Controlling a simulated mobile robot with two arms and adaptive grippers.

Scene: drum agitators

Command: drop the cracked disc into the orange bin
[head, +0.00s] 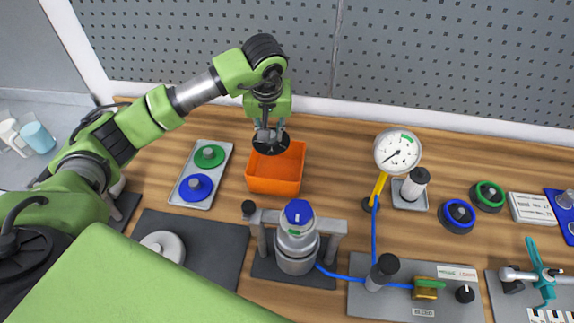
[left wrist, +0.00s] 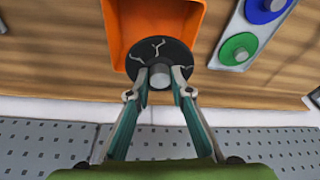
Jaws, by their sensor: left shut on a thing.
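The cracked disc (left wrist: 155,52) is dark with pale crack lines and a grey hub in its middle; it also shows in the head view (head: 262,147). My left gripper (left wrist: 160,82) is shut on the hub of the disc, and it shows in the head view (head: 268,130) too. The orange bin (head: 273,187) stands on the wooden bench below, and part of it shows in the left wrist view (left wrist: 120,35). In the head view the disc overlaps the bin's back rim. The exact height of the disc above the bin is hard to tell. My right gripper is not in view.
A grey tray (head: 219,167) with a green disc (head: 209,156) and a blue disc (head: 196,187) lies left of the bin. A metal vessel (head: 296,248) in a frame stands in front. A gauge (head: 397,151) stands at right. A pegboard (head: 440,60) rises behind.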

